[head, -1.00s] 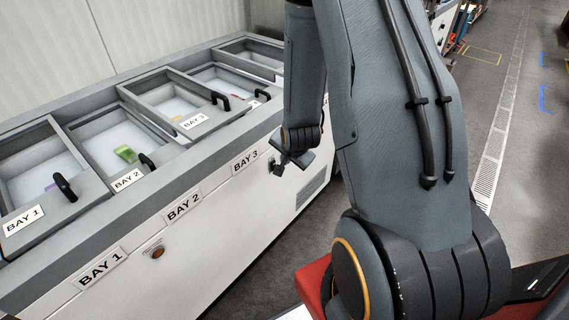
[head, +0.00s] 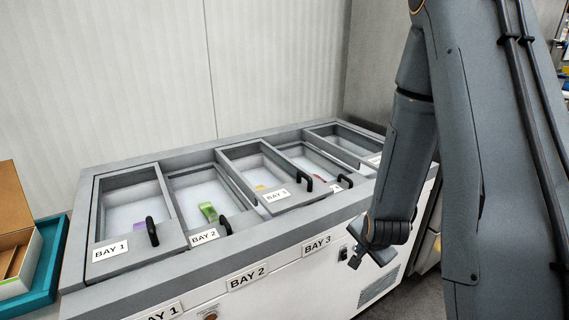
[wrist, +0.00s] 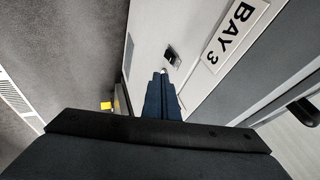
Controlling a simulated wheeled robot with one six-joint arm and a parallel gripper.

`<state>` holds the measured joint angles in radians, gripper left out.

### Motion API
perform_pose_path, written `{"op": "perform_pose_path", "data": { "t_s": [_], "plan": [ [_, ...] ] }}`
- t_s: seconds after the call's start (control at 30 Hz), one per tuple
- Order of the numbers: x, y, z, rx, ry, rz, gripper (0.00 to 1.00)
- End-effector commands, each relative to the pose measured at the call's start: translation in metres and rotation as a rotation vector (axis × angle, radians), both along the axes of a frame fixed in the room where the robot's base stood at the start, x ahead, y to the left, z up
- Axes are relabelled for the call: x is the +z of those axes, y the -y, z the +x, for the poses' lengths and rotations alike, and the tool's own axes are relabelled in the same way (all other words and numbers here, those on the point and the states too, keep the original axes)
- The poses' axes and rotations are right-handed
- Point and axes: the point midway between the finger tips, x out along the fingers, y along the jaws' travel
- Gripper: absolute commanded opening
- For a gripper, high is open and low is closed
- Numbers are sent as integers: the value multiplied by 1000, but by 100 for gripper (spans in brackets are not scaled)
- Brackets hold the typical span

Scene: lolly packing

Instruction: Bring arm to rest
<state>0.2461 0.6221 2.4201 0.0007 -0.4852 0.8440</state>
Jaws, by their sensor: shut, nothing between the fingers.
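My gripper (head: 355,260) hangs at the end of my folded arm, in front of the freezer's front panel and to the right of the BAY 3 label (head: 317,243). In the wrist view my gripper (wrist: 160,76) shows its two fingers together, shut and empty. They are apart from the panel as far as I can tell. The wrist view also shows the BAY 3 label at the upper right and a dark latch-like fitting (wrist: 173,56) just beyond the fingertips.
The freezer (head: 110,283) has several bays with black-handled lids; a green item (head: 208,212) lies in BAY 2. A brown and white box (head: 15,240) stands on a teal surface (head: 50,270) at the left. Grey floor (wrist: 70,50) is open beside the freezer.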

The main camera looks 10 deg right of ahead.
Motion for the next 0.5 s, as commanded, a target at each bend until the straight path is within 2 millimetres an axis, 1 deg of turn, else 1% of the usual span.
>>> {"op": "perform_pose_path", "data": {
  "t_s": [0.07, 0.13, 0.23, 0.37, 0.4, 0.5],
  "plan": [
    [10, -8, -2, 50, -26, -17, 0],
    [21, -20, -10, 126, -72, -40, 0],
    [43, -43, -28, 284, -164, -84, 0],
    [75, -74, -63, 519, -292, -139, 0],
    [84, -82, -75, 592, -329, -153, 0],
    [105, -100, -106, 762, -411, -179, 0]
  ]
}}
